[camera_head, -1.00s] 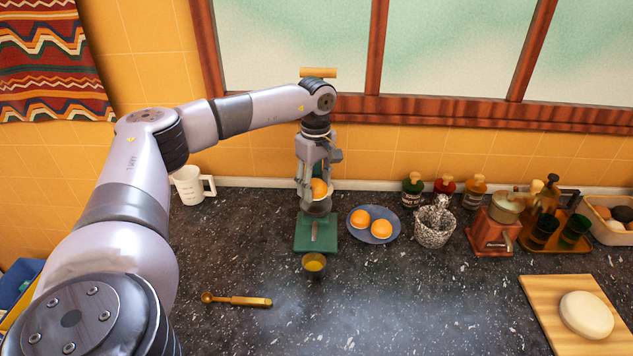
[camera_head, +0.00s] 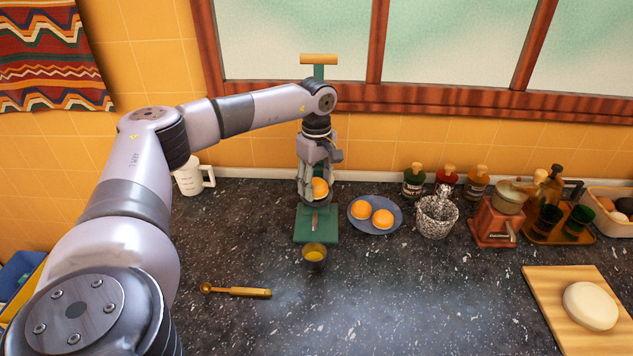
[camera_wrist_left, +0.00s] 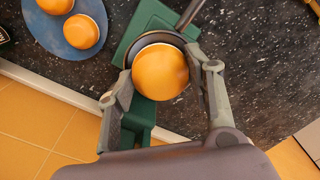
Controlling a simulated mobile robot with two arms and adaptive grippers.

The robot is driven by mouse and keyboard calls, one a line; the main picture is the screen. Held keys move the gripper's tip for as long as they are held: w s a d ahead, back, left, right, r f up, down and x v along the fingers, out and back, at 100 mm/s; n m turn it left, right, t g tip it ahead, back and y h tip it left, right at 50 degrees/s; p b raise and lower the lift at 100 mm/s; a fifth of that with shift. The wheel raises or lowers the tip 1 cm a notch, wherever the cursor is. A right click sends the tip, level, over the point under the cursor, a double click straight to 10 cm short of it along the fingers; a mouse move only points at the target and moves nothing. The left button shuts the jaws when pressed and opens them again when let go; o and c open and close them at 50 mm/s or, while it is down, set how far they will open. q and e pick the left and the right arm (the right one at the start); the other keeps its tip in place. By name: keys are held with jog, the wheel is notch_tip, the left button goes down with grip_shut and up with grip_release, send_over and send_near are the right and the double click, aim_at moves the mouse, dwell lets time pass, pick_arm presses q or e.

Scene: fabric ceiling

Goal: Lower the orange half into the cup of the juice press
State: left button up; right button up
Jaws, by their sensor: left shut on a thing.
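The orange half (camera_head: 320,187) is between the fingers of my left gripper (camera_head: 315,190), which is shut on it. In the left wrist view the orange half (camera_wrist_left: 160,72) sits between the two fingertips (camera_wrist_left: 160,80), over the dark round cup (camera_wrist_left: 147,42) of the juice press. The cup's rim shows beyond the fruit; whether the fruit touches the cup's bottom is hidden. The green juice press (camera_head: 318,230) stands upright on the counter, with a wooden handle (camera_head: 318,60) at the top of its post. My right gripper is not in view.
A blue plate (camera_head: 374,228) with two orange halves is close on the right. A white jug (camera_head: 188,180) stands left, behind a brass spoon (camera_head: 236,291). The front counter is mostly clear.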

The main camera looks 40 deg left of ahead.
pick_arm(q)
jog(key=shift+f, duration=0.15)
jog(key=o, duration=1.2)
jog(key=shift+r+p, duration=3.45)
jog(key=shift+r, duration=1.1)
jog(key=shift+f, duration=0.15)
